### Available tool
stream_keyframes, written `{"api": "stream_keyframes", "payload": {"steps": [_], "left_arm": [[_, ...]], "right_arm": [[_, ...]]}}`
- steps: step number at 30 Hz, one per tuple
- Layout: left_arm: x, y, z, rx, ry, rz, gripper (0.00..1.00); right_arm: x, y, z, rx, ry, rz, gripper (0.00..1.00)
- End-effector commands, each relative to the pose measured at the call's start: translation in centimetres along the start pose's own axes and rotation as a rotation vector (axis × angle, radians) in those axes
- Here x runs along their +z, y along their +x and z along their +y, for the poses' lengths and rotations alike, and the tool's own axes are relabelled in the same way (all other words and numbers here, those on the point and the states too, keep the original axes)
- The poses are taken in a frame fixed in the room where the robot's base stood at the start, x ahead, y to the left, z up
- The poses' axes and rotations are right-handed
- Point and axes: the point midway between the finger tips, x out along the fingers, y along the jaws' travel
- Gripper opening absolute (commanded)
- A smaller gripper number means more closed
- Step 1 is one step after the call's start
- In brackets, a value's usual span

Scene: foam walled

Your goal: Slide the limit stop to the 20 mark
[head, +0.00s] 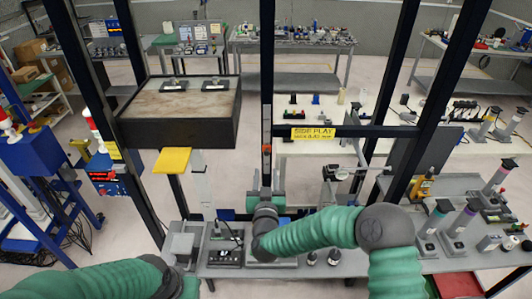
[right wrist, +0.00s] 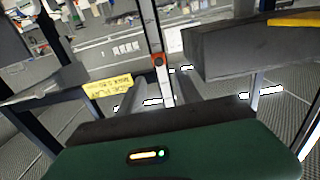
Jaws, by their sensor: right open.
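The limit stop (head: 266,149) is a small orange-red block on a narrow vertical rail (head: 266,128) fixed to the dark central post. It also shows in the right wrist view (right wrist: 159,61), above a pale strip (right wrist: 167,95). Scale marks and numbers are too small to read, so I cannot tell which mark it is at. My right gripper (head: 265,188) is in front of the post, below the stop and apart from it. In the right wrist view its two grey fingers (right wrist: 164,84) are spread, with nothing held between them. My left arm shows at the lower left, without a clear gripper.
A yellow "SIDE PLAY" label (head: 313,133) is on a dark crossbar right of the post. A thick dark-edged box (head: 180,131) with a yellow plate (head: 172,160) stands out at left. A grey bench (head: 340,265) with small fixtures runs below. Other dark posts frame the space.

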Motion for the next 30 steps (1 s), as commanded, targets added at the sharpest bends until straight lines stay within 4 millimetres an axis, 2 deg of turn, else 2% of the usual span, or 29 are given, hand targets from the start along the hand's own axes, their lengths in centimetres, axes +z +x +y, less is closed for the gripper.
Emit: {"api": "stream_keyframes", "payload": {"steps": [1, 3, 9, 13, 21, 30], "left_arm": [[-0.2, -0.9, 0.0, 0.0, 0.0, 0.0, 0.36], [-0.4, -1.6, 0.0, 0.0, 0.0, 0.0, 0.36], [-0.7, -2.6, 0.0, 0.0, 0.0, 0.001, 0.36], [-0.7, -2.8, 0.0, 0.0, 0.0, 0.001, 0.36], [-0.7, -2.8, 0.0, 0.0, 0.0, 0.0, 0.36], [-0.7, -2.8, 0.0, 0.0, 0.0, 0.001, 0.36]], "right_arm": [[-0.4, 1.3, 0.1, 0.003, 0.003, -0.002, 0.41], [-0.4, 3.1, 0.1, 0.004, 0.001, -0.001, 0.41], [-0.3, 6.8, 0.0, 0.001, 0.002, 0.002, 0.41], [-0.3, 7.8, 0.0, -0.001, 0.001, 0.003, 0.41], [-0.1, 8.2, 0.0, -0.001, 0.0, 0.001, 0.41], [-0.1, 8.1, -0.1, -0.002, 0.001, 0.002, 0.01]]}}
